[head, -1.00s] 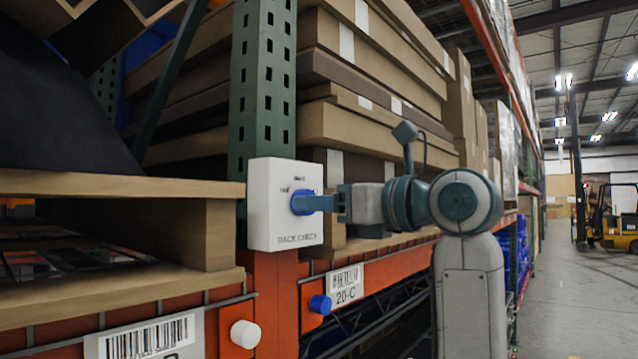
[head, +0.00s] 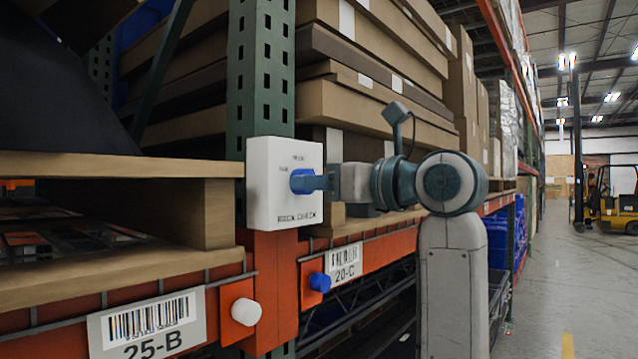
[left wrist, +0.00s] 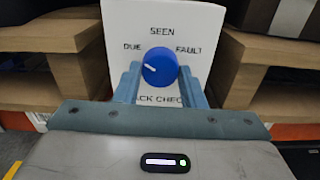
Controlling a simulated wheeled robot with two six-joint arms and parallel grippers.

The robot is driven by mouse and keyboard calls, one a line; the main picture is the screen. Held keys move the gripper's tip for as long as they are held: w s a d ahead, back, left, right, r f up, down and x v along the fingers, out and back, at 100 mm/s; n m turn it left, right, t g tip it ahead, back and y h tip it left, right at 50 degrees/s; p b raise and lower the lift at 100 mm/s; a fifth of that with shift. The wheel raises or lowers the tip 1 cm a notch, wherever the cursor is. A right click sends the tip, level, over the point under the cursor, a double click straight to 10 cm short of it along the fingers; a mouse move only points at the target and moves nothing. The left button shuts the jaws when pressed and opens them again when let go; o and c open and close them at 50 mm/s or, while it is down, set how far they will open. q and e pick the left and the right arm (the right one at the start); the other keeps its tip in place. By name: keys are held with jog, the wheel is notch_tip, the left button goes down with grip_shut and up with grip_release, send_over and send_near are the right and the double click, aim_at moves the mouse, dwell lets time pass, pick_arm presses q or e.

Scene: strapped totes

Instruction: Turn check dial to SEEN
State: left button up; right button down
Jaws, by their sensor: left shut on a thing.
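The check dial is a round blue knob (left wrist: 160,68) on a white box (head: 285,200) fixed to the green rack post. In the left wrist view, SEEN is printed above it, DUE at upper left and FAULT at upper right. The knob's white mark points left and slightly up, roughly toward DUE. My left gripper (left wrist: 161,85) is shut on the knob, with one blue finger on each side. In the head view, this gripper (head: 312,182) meets the knob from the right and partly hides it. My right gripper is not in view.
Below the box, an orange beam carries a white knob (head: 245,311), a blue knob (head: 319,282) and labels 25-B (head: 150,324) and 20-C (head: 345,262). Stacked cartons (head: 375,60) stand behind. A wooden pallet (head: 120,165) is at left. The aisle floor at right is open, with a yellow forklift (head: 615,212) far back.

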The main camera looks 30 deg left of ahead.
pick_arm(q)
jog(key=m+p, duration=0.1)
jog(key=m, duration=1)
jog(key=shift+s+p, duration=0.1)
jog(key=shift+p, duration=0.3)
jog(key=shift+m, duration=0.4)
jog(key=o, duration=1)
jog(key=shift+a, duration=0.15)
